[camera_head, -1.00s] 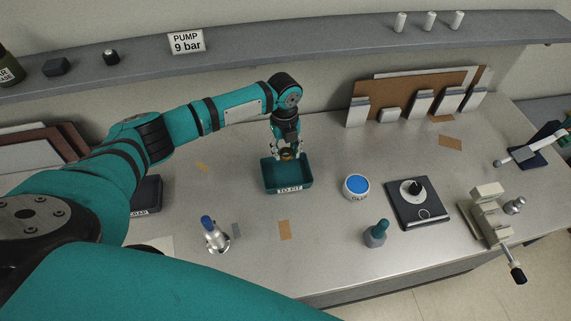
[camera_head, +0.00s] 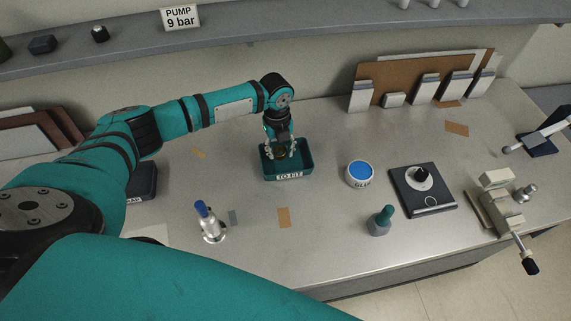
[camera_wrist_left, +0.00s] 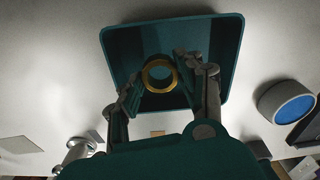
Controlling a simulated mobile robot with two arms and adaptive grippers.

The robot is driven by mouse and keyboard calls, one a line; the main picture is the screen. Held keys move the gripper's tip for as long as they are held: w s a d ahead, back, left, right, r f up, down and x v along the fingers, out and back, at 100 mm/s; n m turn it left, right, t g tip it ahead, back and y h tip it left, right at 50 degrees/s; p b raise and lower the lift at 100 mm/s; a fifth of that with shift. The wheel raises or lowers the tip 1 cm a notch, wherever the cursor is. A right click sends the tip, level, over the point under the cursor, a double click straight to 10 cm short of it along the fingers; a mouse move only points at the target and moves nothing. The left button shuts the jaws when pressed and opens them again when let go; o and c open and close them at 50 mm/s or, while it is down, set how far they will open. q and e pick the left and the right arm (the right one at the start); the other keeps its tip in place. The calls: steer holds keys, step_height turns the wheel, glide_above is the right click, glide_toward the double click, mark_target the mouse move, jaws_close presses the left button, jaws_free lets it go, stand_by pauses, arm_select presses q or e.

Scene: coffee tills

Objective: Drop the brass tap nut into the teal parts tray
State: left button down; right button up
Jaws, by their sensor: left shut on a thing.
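The brass tap nut (camera_wrist_left: 147,81) shows in the left wrist view as a gold ring between my left gripper's fingers. My left gripper (camera_head: 280,151) is shut on it. In the head view the nut (camera_head: 281,154) is small and partly hidden by the fingers. The teal parts tray (camera_head: 302,172), with a label reading "TO FIT" on its front, stands on the bench directly below the gripper. In the left wrist view the tray (camera_wrist_left: 226,60) lies behind the nut. The fingers are at or just inside the tray's opening; the exact height is hard to tell. My right gripper is not in view.
Right of the tray stand a blue-lidded tub (camera_head: 360,174), a black scale-like plate (camera_head: 424,190), a teal-topped bottle (camera_head: 380,220) and a vise (camera_head: 497,208). A blue-tipped metal item (camera_head: 209,222) stands front left. A shelf (camera_head: 270,32) runs along the back.

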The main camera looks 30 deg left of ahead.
arm_select(q)
steer(key=c, duration=0.7)
jaws_free()
steer(key=shift+c, duration=0.2)
step_height(320, 180, up, 12)
steer(key=shift+a, duration=0.15)
steer(key=shift+s, duration=0.1)
